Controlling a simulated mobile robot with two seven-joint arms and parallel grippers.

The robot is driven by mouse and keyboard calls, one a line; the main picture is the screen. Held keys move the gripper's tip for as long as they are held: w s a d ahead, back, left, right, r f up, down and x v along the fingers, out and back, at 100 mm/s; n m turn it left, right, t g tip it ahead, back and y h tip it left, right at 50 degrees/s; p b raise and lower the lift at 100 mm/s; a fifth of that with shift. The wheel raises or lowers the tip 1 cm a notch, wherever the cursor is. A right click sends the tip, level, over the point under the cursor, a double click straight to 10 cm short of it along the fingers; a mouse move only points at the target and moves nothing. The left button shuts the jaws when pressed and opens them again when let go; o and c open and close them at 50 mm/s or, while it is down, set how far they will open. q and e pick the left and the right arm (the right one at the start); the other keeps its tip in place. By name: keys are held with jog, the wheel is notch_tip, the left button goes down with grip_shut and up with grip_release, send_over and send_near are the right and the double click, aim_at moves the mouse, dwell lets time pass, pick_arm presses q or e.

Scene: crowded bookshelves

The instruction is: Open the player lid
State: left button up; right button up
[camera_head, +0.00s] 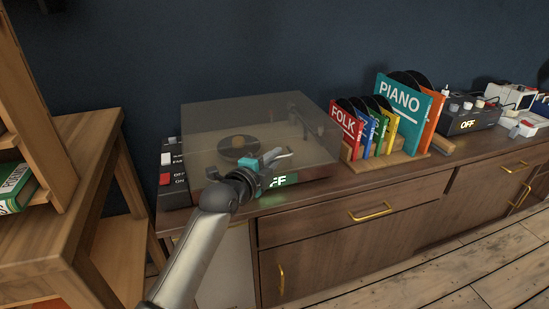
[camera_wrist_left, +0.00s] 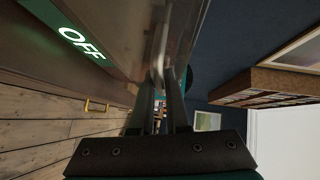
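The record player (camera_head: 305,175) stands on the cabinet with its smoky see-through lid (camera_head: 225,115) down over the platter (camera_head: 238,148). A lit green OFF sign (camera_head: 285,181) is on its front; it also shows in the left wrist view (camera_wrist_left: 80,43). My left gripper (camera_head: 274,162) is at the lid's front edge. In the left wrist view, its dark fingers (camera_wrist_left: 161,90) are close together with the pale curved lid handle (camera_wrist_left: 158,52) between their tips; they appear shut on it. The exact contact is partly hidden. My right gripper is not in view.
A switch box (camera_head: 174,180) stands left of the player. Several record sleeves (camera_head: 398,105) stand in a wooden rack to its right, with a black OFF box (camera_head: 468,118) beyond. A wooden shelf unit (camera_head: 60,165) is close at the left. The cabinet has brass handles (camera_head: 370,213).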

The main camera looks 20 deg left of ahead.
pick_arm(q)
grip_shut()
dwell(0.9)
jog(key=shift+r, duration=0.1)
